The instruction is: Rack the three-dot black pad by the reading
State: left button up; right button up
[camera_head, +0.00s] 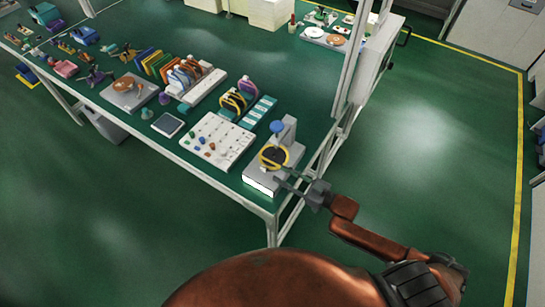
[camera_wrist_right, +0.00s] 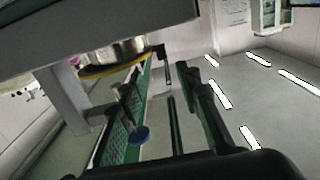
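A gauge stand (camera_head: 287,135) with a blue knob and pale base stands at the table's near right corner. A dark round pad with a yellow rim (camera_head: 272,158) lies on it, tilted in this view. The rim also shows in the right wrist view (camera_wrist_right: 100,71). The lit display (camera_head: 258,187) on the base front is unreadable. Pad dots cannot be made out. My right gripper (camera_head: 281,179) is beside the pad's right edge, fingers apart; its fingers also show in the wrist view (camera_wrist_right: 176,66). Contact cannot be told. A rack (camera_head: 228,113) holds yellow- and blue-edged pads. My left gripper is not in view.
A teal slotted strip (camera_head: 258,112) lies beside the rack. A white peg board (camera_head: 217,141) with small coloured pieces is left of the gauge. Another rack (camera_head: 204,87) and a round plate unit (camera_head: 129,91) stand farther left. Uprights (camera_head: 352,75) rise at the table's right end. The floor right is clear.

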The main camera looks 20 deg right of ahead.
aim_at(267, 169)
jog(key=x, duration=0.8)
jog(key=shift+w+a+f, duration=0.1)
jog(key=shift+a+f, duration=0.15)
jog(key=shift+a, duration=0.15)
jog(key=shift+c, duration=0.3)
grip_shut()
